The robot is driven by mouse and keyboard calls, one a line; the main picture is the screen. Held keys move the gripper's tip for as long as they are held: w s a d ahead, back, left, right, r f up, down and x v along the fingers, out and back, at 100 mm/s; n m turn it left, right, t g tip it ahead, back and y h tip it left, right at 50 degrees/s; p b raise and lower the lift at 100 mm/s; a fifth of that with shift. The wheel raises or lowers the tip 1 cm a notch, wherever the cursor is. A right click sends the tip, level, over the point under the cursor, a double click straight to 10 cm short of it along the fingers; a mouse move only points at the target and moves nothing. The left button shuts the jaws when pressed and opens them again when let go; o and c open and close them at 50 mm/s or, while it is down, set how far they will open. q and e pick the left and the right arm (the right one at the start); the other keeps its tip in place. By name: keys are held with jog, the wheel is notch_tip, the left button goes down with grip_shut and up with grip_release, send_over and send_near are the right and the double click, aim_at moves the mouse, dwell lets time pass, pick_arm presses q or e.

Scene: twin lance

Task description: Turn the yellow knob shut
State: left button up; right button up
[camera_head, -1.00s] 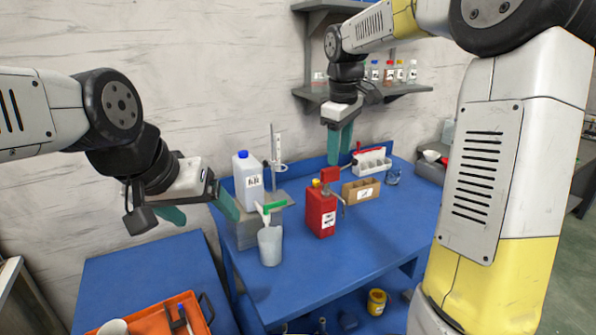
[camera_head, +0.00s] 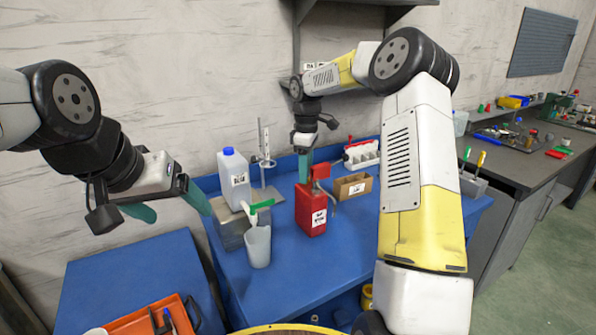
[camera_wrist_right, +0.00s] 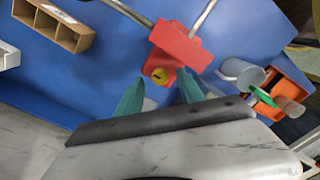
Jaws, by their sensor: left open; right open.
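The yellow knob (camera_wrist_right: 160,75) sits at the edge of a red part on top of the red container (camera_head: 311,212). In the head view I cannot make the knob out. My right gripper (camera_head: 304,170) points down beside the container's red top. In the right wrist view my right gripper (camera_wrist_right: 158,87) is open, with its teal fingers on either side of the line to the knob. I cannot tell whether the fingers touch it. My left gripper (camera_head: 169,206) is open and empty at the left, away from the container.
The blue table is clear in front. An orange tray (camera_head: 150,322) is lower left.

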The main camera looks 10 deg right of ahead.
jog(key=shift+f, duration=0.45)
grip_shut()
